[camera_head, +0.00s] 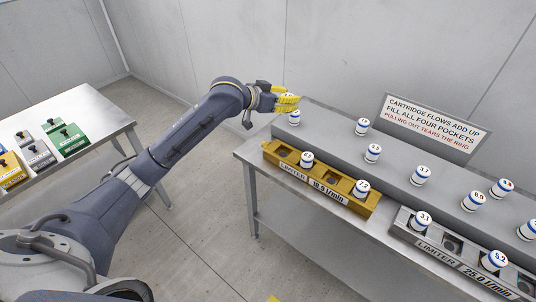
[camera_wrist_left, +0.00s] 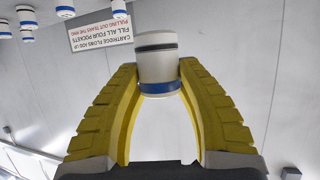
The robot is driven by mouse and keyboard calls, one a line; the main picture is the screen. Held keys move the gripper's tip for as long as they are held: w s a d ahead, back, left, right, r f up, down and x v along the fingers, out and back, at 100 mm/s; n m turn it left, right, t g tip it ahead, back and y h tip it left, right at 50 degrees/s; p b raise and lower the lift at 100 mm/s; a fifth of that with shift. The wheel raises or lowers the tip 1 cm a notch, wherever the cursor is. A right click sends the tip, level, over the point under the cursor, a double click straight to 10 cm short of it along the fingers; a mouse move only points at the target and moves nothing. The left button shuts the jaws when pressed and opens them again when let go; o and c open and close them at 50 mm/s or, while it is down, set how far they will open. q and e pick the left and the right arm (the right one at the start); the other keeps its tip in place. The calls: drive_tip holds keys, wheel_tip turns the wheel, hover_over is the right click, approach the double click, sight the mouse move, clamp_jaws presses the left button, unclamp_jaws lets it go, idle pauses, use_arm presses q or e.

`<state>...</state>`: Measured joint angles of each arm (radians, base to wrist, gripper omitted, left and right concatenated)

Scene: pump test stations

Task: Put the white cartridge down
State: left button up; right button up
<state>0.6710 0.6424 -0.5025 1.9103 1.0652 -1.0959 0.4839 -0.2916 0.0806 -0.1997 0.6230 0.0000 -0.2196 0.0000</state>
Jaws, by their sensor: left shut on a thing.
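My left gripper (camera_head: 288,98) has yellow fingers and is over the far left end of the raised grey ledge. In the left wrist view the gripper (camera_wrist_left: 158,85) is shut on a white cartridge (camera_wrist_left: 156,58) with a blue ring and a dark band. My right gripper is not in view.
A sign (camera_head: 432,124) stands behind. A grey limiter block (camera_head: 470,258) holds cartridges at right. A side table (camera_head: 90,105) with coloured blocks is at left; floor lies between.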

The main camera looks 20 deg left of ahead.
use_arm(q)
drive_tip(key=shift+a, duration=0.2)
drive_tip(key=shift+f, duration=0.35)
drive_tip(key=shift+n, duration=0.3)
wheel_tip(320, 180, down, 5)
drive_tip(key=shift+f, duration=7.15)
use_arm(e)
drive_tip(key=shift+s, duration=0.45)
use_arm(q)
drive_tip(key=shift+f, duration=0.25)
